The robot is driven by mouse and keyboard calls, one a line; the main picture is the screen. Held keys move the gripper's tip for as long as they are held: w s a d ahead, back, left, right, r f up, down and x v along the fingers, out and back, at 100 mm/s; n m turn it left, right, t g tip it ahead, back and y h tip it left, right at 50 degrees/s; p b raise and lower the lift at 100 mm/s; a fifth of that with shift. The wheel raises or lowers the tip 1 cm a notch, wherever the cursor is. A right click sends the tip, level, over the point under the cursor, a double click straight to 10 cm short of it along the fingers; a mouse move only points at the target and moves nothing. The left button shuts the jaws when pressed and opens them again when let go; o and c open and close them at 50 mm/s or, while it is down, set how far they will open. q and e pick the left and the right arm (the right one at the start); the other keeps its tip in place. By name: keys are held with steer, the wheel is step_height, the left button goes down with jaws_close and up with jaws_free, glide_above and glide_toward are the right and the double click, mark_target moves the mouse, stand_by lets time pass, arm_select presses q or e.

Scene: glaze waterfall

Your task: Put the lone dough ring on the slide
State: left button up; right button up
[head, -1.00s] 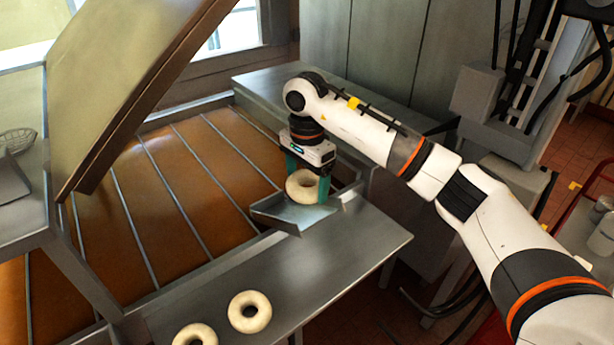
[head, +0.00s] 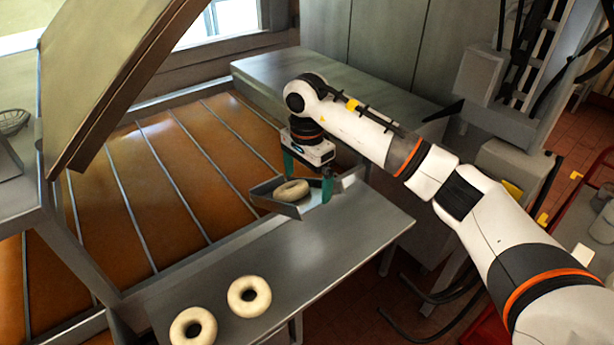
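The lone dough ring (head: 291,190) is pale and lies on the small metal slide (head: 290,209) at the edge of the oil vat. My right gripper (head: 308,177) is just above the slide with its two green fingers spread on either side of the ring. A gap shows between the ring and the right finger, and the left finger stands behind the ring. My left gripper is not in view.
Two more dough rings, one (head: 249,296) and another (head: 193,328), lie on the steel counter (head: 340,238) at the front. The vat of brown liquid (head: 170,190) has metal divider bars (head: 202,145). A large tilted panel (head: 120,70) hangs over its left side.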

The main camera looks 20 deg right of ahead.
steer(key=shift+r, duration=0.4)
step_height(320, 180, up, 11)
steer(key=b, duration=0.2)
stand_by(1.5)
